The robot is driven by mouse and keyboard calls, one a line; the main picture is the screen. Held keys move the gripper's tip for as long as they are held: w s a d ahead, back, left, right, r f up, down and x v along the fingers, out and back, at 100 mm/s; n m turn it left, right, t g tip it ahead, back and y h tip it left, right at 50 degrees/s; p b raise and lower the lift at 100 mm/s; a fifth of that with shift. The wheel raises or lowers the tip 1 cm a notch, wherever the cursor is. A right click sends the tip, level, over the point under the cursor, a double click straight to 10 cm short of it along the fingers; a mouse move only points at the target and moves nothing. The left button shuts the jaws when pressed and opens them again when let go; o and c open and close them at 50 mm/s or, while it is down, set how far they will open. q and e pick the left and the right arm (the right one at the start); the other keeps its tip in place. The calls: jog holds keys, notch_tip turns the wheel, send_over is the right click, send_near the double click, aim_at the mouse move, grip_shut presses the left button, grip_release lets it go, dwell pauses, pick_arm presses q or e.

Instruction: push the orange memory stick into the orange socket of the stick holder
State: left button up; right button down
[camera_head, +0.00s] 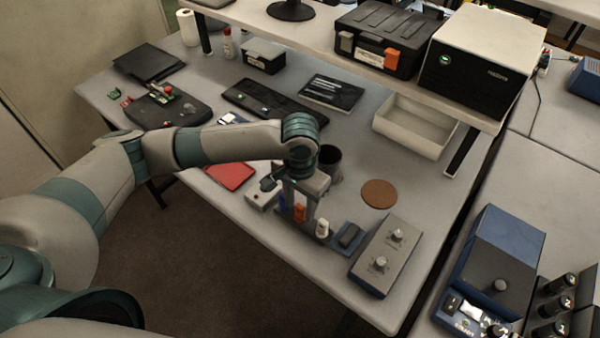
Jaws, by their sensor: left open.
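My left gripper (298,212) is open and points down over the table's front edge area. A small orange piece (300,213) shows upright between or just behind its fingers. It looks like the orange memory stick, but I cannot tell whether it stands in a socket. A small pale box (262,197) with a dark top, partly hidden by the gripper, sits just left of it; I cannot tell whether it is the stick holder. The orange socket cannot be made out. My right gripper is out of view.
Right of the gripper stand a white-topped piece (322,228), a dark blue block (348,236) and a grey box with two knobs (386,257). A dark cup (329,160) is close behind, and a brown coaster (379,193) lies behind right. A red pad (231,176) lies left.

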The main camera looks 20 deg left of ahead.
pick_arm(q)
notch_tip(320, 180, up, 15)
jog(key=b, duration=0.3)
jog(key=shift+r, duration=0.2)
dwell(0.5)
